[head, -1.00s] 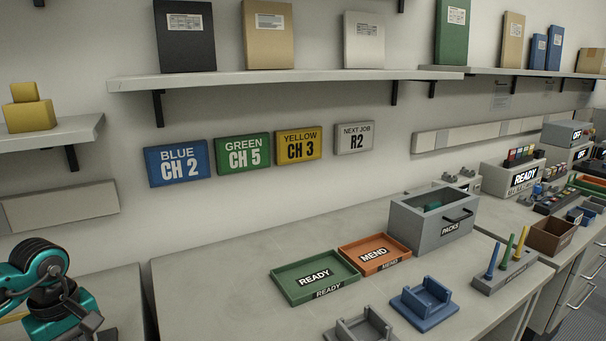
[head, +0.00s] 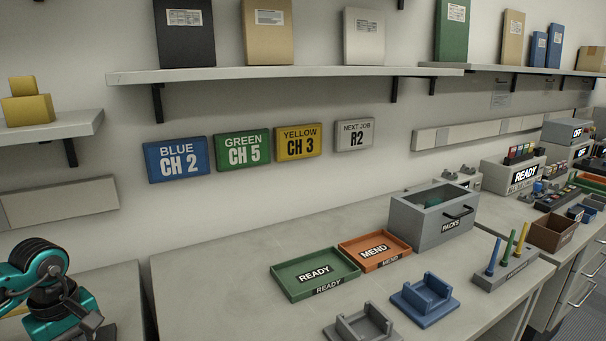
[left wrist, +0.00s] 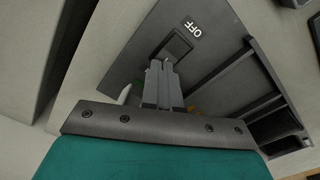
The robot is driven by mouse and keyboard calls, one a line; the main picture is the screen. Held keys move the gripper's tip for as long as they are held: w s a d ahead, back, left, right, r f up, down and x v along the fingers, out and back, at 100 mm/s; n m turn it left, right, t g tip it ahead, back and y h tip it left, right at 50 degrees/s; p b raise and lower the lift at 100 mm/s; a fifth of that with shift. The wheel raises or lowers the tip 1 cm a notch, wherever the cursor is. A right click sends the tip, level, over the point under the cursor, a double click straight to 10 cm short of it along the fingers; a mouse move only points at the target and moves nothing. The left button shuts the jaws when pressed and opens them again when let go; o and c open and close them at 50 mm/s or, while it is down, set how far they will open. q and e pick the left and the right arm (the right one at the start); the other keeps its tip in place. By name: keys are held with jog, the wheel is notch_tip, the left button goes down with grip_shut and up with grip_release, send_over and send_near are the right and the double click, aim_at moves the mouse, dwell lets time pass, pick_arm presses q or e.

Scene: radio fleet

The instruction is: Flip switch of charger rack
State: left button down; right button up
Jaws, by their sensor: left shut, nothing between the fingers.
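The charger rack's dark grey panel (left wrist: 130,68) fills the middle of the left wrist view, with a black rocker switch (left wrist: 176,46) and a white OFF label (left wrist: 194,30) beside it. Dark slots (left wrist: 258,95) lie at its right. My left gripper (left wrist: 160,66) is shut and empty, its fingertips right at the near edge of the switch. Whether they touch it I cannot tell. In the head view my teal and black left arm shows at the lower left; its fingers are not clearly visible there. My right gripper is in neither view.
In the head view the bench holds a green READY tray (head: 283,283), an orange MEND tray (head: 355,246), a grey PACKS bin (head: 410,221), grey and blue cradles, and a stand with coloured rods (head: 506,270). A shelf (head: 290,73) runs above. The left bench part is clear.

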pick_arm(q)
jog(key=shift+s+f, duration=0.1)
jog(key=shift+f, duration=0.05)
notch_tip(320, 180, up, 7)
jog(key=p, duration=0.4)
jog(key=shift+p, duration=0.35)
